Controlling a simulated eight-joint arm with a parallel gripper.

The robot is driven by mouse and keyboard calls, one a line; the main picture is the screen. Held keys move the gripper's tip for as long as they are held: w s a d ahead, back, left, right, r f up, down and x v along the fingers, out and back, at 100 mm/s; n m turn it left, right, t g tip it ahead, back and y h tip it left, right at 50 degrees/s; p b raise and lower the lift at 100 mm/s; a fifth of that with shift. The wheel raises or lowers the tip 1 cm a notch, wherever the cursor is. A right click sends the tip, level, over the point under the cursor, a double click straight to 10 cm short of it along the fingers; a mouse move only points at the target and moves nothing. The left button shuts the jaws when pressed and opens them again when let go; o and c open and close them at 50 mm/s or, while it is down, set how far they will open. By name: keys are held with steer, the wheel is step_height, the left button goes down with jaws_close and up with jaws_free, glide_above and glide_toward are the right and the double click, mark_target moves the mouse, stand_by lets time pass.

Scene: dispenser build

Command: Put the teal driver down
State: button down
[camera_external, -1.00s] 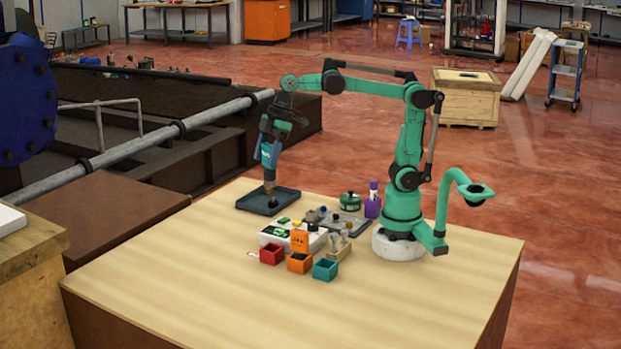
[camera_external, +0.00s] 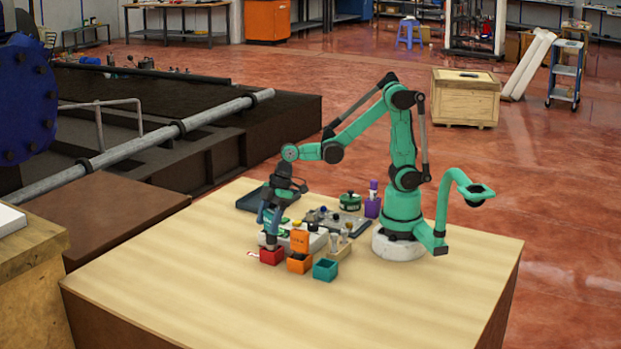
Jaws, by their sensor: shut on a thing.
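The teal driver (camera_external: 266,216) hangs upright, nose down, in my gripper (camera_external: 271,203), which is shut on its upper part. The driver's dark lower end (camera_external: 271,240) is right at the red bin (camera_external: 271,257), over or in its opening. I cannot tell from this view whether it touches the bin. The driver and my gripper partly cover the white unit behind them.
A dark tray (camera_external: 253,200) lies behind my gripper. An orange bin (camera_external: 299,263) and a teal bin (camera_external: 325,270) stand right of the red one. A grey plate (camera_external: 338,222), a green round container (camera_external: 350,202) and a purple holder (camera_external: 372,207) stand further back. The front table (camera_external: 230,300) is clear.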

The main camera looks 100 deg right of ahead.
mark_target(268, 233)
steer(key=shift+f, duration=1.4)
steer(key=shift+f, duration=0.1)
steer(key=shift+c, duration=0.6)
jaws_free()
steer(key=v, duration=1.2)
steer(key=s+a+f+m+t+h, duration=0.1)
steer(key=s+a+f+m+t, duration=0.2)
steer(key=a+m, duration=0.1)
steer(key=shift+s+f+h, duration=0.2)
steer(key=shift+h, duration=0.2)
